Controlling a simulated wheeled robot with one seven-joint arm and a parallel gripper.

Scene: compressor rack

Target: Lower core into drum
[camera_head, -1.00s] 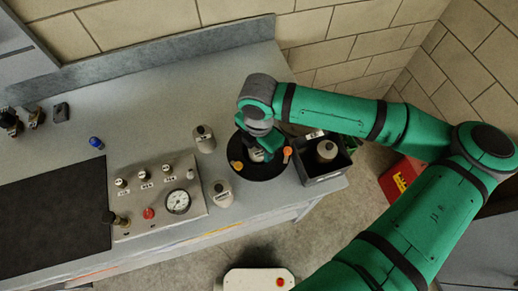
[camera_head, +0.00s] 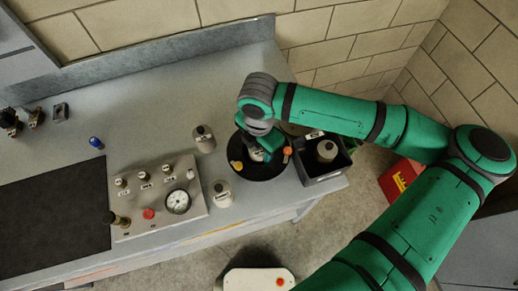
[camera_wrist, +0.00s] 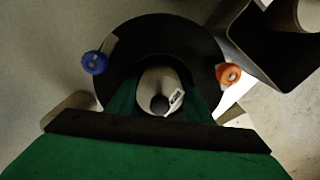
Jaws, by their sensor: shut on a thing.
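The drum (camera_head: 267,175) is a round black dish-like thing near the right end of the bench. It also fills the upper middle of the wrist view (camera_wrist: 165,38). My gripper (camera_head: 262,148) points down over it, with green fingers. The fingers are shut on a grey core (camera_wrist: 150,80) with a small white label, seen near the middle of the drum's opening. The core's lower end is hidden, so I cannot tell how deep it sits.
A black bin (camera_head: 322,180) holding a grey bottle stands close to the drum's right. Two grey bottles (camera_head: 204,140) (camera_head: 221,193) stand to its left, with a gauge panel (camera_head: 160,198) beyond. The bench (camera_head: 150,110) is clear at the back.

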